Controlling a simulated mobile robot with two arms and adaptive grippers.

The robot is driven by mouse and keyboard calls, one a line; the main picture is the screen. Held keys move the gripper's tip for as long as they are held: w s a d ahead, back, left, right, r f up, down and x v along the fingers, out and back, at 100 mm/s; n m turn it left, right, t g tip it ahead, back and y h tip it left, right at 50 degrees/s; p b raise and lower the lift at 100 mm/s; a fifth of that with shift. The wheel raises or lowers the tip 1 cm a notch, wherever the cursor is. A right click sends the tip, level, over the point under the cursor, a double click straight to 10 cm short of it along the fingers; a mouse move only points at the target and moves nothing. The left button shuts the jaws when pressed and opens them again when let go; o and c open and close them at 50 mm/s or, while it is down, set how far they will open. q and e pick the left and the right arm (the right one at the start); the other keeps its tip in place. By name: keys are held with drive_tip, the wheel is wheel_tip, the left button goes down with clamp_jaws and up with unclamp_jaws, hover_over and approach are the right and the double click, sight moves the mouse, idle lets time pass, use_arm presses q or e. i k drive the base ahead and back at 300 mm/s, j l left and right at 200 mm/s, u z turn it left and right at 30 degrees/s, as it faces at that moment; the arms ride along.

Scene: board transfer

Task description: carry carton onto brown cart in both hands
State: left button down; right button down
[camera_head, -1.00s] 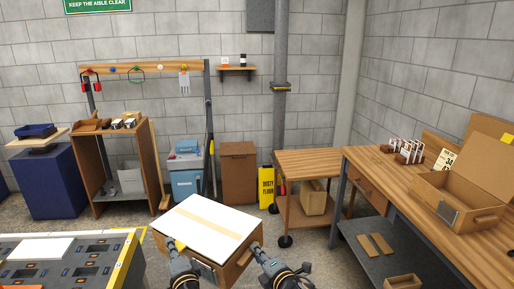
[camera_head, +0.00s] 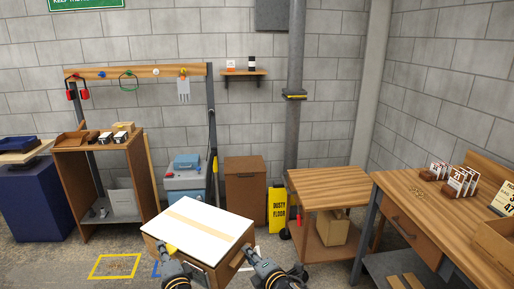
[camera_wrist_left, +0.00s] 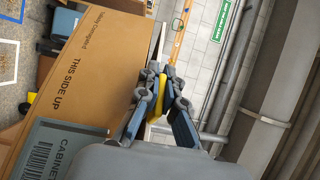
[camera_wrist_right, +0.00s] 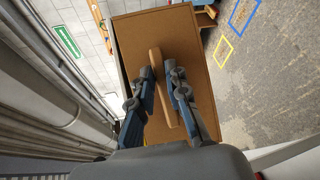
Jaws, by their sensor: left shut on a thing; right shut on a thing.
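The carton (camera_head: 198,227) is a brown box with a white top and a tan tape strip, held level in front of me. My left gripper (camera_head: 171,252) is shut at its near left side, around a yellow grip piece in the left wrist view (camera_wrist_left: 157,84). My right gripper (camera_head: 249,254) is shut on a wooden handle (camera_wrist_right: 158,75) on the carton's right side. Printed side text shows in the left wrist view. The brown cart (camera_head: 330,186) has a wooden top, a lower shelf and black casters, and stands beyond the carton to the right. Its top is bare.
A yellow floor sign (camera_head: 278,208) and a brown cabinet (camera_head: 245,183) stand left of the cart. A yellow floor square (camera_head: 115,266) lies at the left. Bare floor separates carton and cart.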

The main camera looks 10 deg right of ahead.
sight(320, 185)
drive_tip(key=i, duration=2.4)
drive_tip(key=i+z, duration=0.25)
drive_tip(key=i, duration=0.15)
drive_tip(key=i+j+z, duration=0.3)
drive_tip(key=l+z, duration=0.1)
drive_tip(key=z, duration=1.15)
drive_tip(key=i+j, duration=0.05)
